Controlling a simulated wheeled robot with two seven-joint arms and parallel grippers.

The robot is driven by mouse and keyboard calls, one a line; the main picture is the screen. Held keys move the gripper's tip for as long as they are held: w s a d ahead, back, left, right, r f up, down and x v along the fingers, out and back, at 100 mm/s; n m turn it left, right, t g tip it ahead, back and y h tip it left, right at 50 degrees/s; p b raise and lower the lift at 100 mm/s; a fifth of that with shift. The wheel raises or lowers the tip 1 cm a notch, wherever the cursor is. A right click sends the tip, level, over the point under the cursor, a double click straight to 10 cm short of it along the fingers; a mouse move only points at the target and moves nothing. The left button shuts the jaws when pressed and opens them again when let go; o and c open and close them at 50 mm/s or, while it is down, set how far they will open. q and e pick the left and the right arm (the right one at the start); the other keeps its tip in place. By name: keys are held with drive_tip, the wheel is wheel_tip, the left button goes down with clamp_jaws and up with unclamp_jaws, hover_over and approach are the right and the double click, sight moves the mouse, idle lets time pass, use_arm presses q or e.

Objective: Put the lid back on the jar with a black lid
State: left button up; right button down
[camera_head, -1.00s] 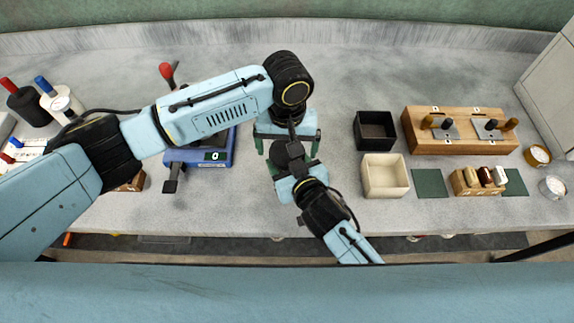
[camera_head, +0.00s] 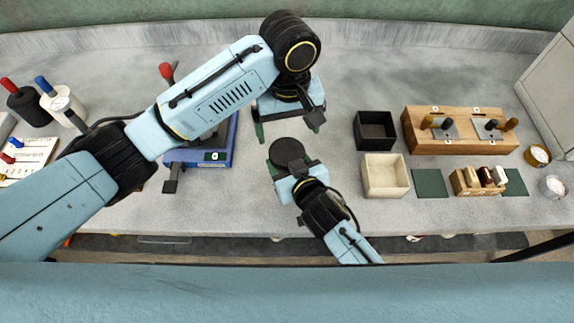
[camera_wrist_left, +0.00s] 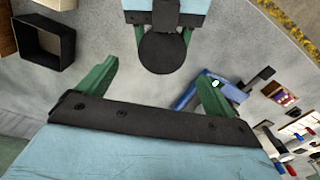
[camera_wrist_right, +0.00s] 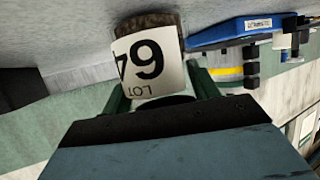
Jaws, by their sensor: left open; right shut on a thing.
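The jar (camera_wrist_right: 150,62) has a white label reading LOT 64, upside down in the right wrist view, with brown contents beyond it. My right gripper (camera_head: 289,163) is shut on the jar near the front of the bench. The black round lid (camera_head: 286,150) lies over the jar's top, between the right fingers. It also shows from above in the left wrist view (camera_wrist_left: 163,53). Whether it is seated all the way cannot be told. My left gripper (camera_head: 287,127) is open and empty, just behind and apart from the lid.
A black open box (camera_head: 375,117) and a cream box (camera_head: 385,162) stand to the right, with a wooden block (camera_head: 420,115) beyond. Bare bench lies behind the left gripper.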

sight(287, 152)
use_arm(q)
drive_tip(key=shift+a+r+n, duration=0.2)
drive_tip(key=shift+r+n, duration=0.3)
drive_tip(key=shift+n, duration=0.5)
wheel_tip(287, 152, down, 8)
drive_tip(key=shift+f, duration=0.1)
drive_tip(key=c, duration=1)
drive_tip(key=m, duration=0.6)
drive_tip(key=shift+m, duration=0.3)
